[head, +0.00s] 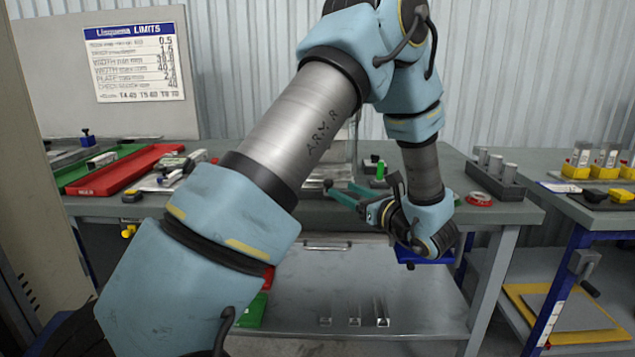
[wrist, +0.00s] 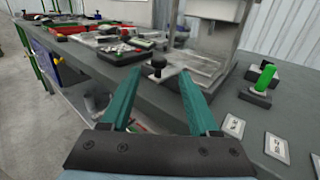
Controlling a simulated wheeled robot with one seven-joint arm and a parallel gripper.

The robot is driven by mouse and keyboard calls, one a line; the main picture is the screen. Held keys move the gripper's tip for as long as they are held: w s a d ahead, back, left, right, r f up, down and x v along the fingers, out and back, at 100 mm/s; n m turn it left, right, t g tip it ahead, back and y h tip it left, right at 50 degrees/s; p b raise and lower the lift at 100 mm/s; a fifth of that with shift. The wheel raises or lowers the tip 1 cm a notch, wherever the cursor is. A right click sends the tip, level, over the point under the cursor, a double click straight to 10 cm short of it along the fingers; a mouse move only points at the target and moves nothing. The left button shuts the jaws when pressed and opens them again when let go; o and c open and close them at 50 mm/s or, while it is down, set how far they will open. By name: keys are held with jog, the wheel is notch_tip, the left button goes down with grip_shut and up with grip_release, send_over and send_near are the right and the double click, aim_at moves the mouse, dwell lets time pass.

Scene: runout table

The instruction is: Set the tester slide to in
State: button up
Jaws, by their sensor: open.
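The tester shows in the wrist view as a grey metal frame (wrist: 222,35) with a flat metal bed. A black knob (wrist: 157,66) stands at the near edge of the bed and appears to be the slide's handle. My gripper (wrist: 159,73) is open and empty, its two green fingers apart. The knob shows between the fingertips, seemingly a little beyond them; I cannot tell any contact. In the head view my gripper (head: 340,191) is at the table's front edge, pointing left. My arm hides much of the tester there, and I cannot make out the slide's position.
A green cylinder on a dark block (wrist: 263,78) stands right of the tester. Small label plates (wrist: 233,126) lie on the tabletop. Red tray (head: 128,170) and loose parts lie at left. A rack of grey cylinders (head: 493,170) and a red ring (head: 479,199) are at right.

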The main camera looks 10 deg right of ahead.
jog(key=p+x, duration=0.2)
jog(key=x, duration=0.8)
jog(key=shift+a+r+p, duration=0.1)
jog(key=shift+p, duration=0.3)
jog(key=shift+c, duration=0.3)
grip_shut()
dwell(0.5)
jog(key=shift+w, duration=0.15)
